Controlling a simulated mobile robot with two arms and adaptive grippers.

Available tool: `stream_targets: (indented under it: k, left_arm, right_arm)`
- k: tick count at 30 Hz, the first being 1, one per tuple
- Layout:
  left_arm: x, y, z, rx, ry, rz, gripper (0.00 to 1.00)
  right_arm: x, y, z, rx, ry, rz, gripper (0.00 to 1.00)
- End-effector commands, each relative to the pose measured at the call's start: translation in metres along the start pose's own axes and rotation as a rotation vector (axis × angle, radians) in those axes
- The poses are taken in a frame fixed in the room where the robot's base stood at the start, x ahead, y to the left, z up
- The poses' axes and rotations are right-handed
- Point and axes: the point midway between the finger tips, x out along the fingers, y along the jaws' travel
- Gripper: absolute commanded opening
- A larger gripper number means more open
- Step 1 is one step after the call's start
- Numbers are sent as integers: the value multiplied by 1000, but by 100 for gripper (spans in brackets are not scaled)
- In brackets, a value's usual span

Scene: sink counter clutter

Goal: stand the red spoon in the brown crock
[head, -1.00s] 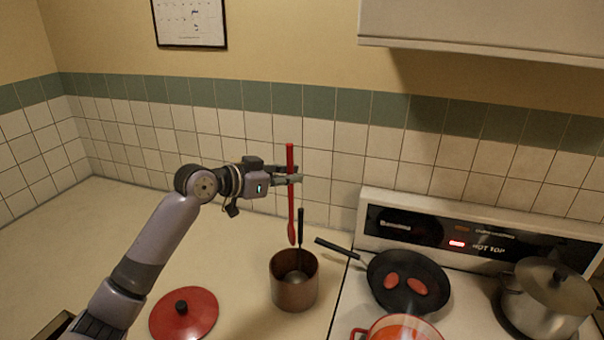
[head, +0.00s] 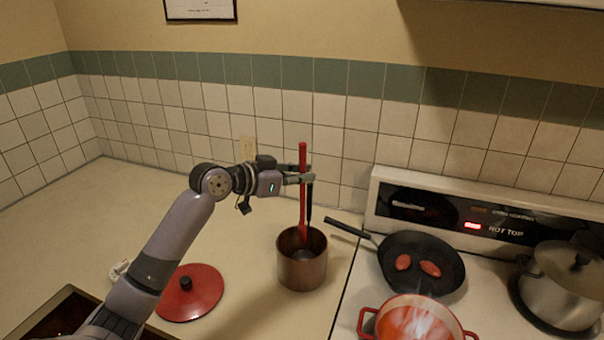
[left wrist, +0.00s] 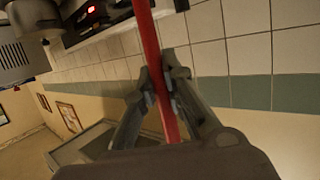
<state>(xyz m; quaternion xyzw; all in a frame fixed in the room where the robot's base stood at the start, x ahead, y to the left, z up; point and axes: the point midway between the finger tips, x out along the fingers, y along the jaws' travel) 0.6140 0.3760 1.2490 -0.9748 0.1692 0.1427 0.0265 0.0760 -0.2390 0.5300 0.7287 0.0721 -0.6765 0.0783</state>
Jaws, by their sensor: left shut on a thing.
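The red spoon (head: 303,200) hangs upright in my left gripper (head: 300,180), which is shut on its handle. The left wrist view also shows the red handle (left wrist: 152,50) between the fingers of my left gripper (left wrist: 164,98). The brown crock (head: 302,272) stands on the counter directly below. The spoon's lower end reaches the crock's opening in the picture; its tip is not clearly visible. My right gripper is not in view.
A red lid (head: 190,300) with a black knob lies left of the crock. To the right, the stove holds a black frying pan (head: 440,252) with two red pieces, a steaming red pot (head: 415,328) and a lidded steel pot (head: 560,290). The counter at left is mostly clear.

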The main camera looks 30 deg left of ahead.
Motion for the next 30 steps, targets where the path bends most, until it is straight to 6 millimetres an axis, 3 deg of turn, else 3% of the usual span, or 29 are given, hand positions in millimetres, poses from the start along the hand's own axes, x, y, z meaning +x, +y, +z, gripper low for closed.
stream_targets:
  k: [21, 30]
  left_arm:
    - [17, 0, 58, 0, 1, 0, 0]
    - [20, 0, 67, 0, 1, 0, 0]
  right_arm:
    - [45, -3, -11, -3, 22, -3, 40]
    - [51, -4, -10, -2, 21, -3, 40]
